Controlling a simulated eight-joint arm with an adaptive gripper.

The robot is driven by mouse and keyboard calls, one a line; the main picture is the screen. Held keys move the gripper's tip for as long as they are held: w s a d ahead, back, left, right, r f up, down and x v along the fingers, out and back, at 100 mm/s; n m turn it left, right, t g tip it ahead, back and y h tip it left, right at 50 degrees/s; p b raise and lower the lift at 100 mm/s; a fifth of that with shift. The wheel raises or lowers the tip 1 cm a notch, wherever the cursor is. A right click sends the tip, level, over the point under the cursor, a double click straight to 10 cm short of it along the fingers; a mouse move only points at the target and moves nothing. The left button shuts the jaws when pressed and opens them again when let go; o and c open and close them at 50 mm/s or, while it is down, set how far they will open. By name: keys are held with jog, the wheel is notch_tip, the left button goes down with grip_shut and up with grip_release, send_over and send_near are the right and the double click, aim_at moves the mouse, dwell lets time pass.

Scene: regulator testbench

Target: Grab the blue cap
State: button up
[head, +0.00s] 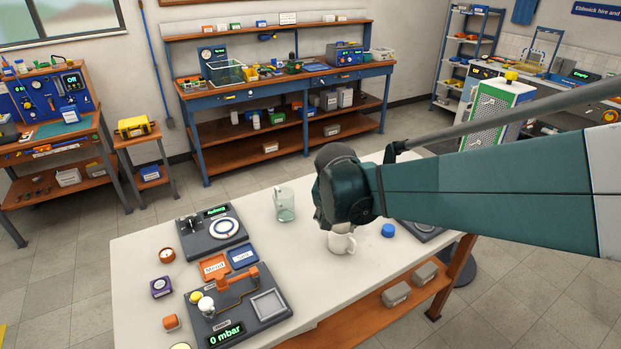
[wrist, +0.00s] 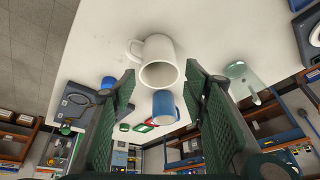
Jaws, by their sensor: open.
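The blue cap (head: 388,230) sits on the white table to the right of a white mug (head: 341,242). It also shows in the wrist view (wrist: 108,82), left of my gripper's left finger. My gripper (wrist: 160,76) is open, with nothing held between its fingers. The white mug (wrist: 158,58) shows between and beyond the fingertips. A blue mug (wrist: 165,105) appears in the gap between the fingers; it is hidden behind my arm in the head view. In the head view, my gripper's fingers are mostly hidden by my wrist above the white mug.
A clear glass mug (head: 285,207) stands left of my gripper. A dark device (head: 418,231) lies right of the cap, partly hidden by my arm. Test devices, trays and small parts fill the table's left side. The table's front middle is bare.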

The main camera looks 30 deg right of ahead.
jog(key=w+d+f+m+g+p, duration=0.1)
jog(key=d+m+p, duration=0.2)
jog(key=d, duration=0.5)
jog(key=m+g+h+p, duration=0.1)
jog(key=m+g+p, duration=0.15)
jog(key=m, duration=0.25)
send_near(388, 231)
jog(key=shift+w+d+f+p, duration=0.35)
jog(key=shift+w+d+f, duration=0.15)
jog(key=shift+w+d, duration=0.25)
jog(key=shift+f, duration=0.1)
jog(key=shift+x, duration=1.15)
jog(key=shift+d, duration=0.15)
jog(key=shift+s+b+x, duration=0.2)
jog(key=shift+b+x, duration=0.4)
jog(key=shift+x, duration=2)
jog(key=shift+c, duration=0.3)
jog(key=c, duration=0.7)
